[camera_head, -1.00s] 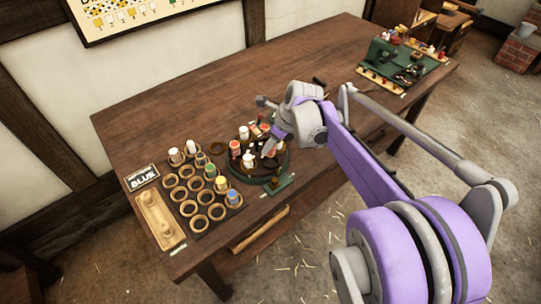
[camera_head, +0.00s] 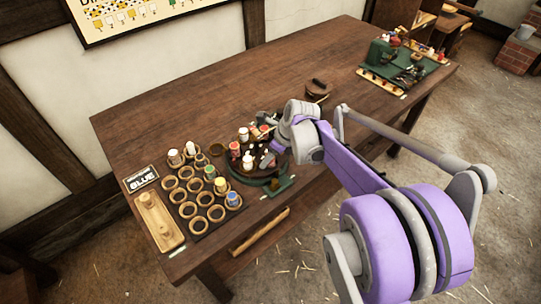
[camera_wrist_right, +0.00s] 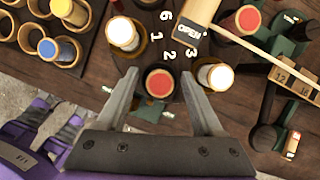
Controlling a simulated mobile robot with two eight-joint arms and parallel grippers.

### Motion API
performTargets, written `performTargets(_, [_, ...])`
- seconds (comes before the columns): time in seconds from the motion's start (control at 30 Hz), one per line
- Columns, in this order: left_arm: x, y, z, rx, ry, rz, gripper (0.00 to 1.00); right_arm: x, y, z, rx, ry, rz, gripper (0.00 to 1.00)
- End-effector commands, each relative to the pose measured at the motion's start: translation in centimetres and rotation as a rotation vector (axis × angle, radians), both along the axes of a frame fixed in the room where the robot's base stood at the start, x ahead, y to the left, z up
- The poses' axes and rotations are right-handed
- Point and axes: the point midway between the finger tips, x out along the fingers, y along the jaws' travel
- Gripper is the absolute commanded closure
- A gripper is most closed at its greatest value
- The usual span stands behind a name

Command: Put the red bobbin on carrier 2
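The red bobbin (camera_wrist_right: 158,82) stands in the right wrist view just below the number 2 on the dark round carrier plate (camera_wrist_right: 180,28), so it appears to be at carrier 2. My right gripper (camera_wrist_right: 158,74) is open, one finger on each side of this bobbin, with a visible gap on both sides. White bobbins stand to its left (camera_wrist_right: 122,32), by number 1, and right (camera_wrist_right: 215,75), by number 3. In the head view the right gripper (camera_head: 274,147) is over the round green-edged braiding machine (camera_head: 245,179), its fingertips hard to make out. My left gripper is out of view.
A rack of ring holders (camera_head: 188,209) with white, yellow and blue bobbins lies left of the machine. A brown pot (camera_head: 318,88) stands behind it. The table's back left is bare.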

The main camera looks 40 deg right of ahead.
Motion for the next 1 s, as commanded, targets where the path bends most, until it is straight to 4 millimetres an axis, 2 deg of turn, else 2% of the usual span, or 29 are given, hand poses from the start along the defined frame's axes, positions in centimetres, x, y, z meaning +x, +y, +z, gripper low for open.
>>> performTargets(0.23, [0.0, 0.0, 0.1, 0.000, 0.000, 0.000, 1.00, 0.0, 0.0, 0.1, 0.000, 0.000, 0.000, 0.32])
performTargets(0.37, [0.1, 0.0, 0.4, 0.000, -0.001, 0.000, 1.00, -0.2, -0.1, 0.9, -0.001, 0.000, -0.001, 0.32])
performTargets(0.8, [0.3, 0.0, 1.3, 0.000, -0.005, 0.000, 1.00, -3.4, -1.3, 9.0, 0.000, 0.000, -0.002, 0.32])
performTargets(1.0, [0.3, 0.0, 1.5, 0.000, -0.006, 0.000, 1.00, -4.2, -1.6, 11.1, -0.001, 0.000, 0.001, 0.32])
